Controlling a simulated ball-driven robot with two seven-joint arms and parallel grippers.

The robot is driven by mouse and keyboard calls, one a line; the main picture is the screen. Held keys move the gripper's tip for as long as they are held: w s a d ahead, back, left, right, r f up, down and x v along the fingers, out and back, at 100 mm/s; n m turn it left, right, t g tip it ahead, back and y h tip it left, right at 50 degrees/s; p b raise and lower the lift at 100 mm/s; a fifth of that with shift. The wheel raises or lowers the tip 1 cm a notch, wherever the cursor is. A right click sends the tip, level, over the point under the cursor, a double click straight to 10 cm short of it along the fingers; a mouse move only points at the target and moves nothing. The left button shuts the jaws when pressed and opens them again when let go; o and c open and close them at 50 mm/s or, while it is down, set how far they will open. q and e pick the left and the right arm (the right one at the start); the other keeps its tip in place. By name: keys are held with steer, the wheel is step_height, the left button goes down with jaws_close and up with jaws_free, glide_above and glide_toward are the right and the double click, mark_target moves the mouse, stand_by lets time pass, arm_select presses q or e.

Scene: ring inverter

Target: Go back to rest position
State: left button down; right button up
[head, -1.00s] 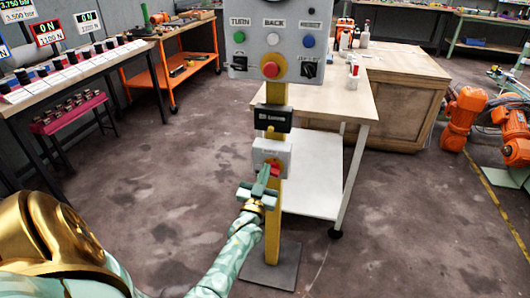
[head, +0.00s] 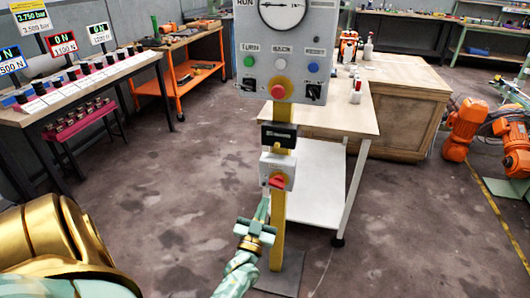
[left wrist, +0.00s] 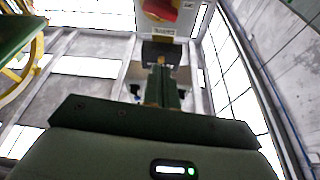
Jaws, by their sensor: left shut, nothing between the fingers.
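My left gripper (head: 264,208) is shut and empty, its fingers pointing up, just below and left of the red rotary switch (head: 277,181) on its grey-white box (head: 284,164). In the head view a small gap shows between fingertips and switch. My right gripper is not in view.
A yellow post (head: 277,228) carries the switch box, a black display unit (head: 278,136) and a button panel (head: 283,67). A white-legged table (head: 345,121) stands close behind it. Left is a bench (head: 90,88); orange robot arms (head: 463,127) stand right. Open floor lies between.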

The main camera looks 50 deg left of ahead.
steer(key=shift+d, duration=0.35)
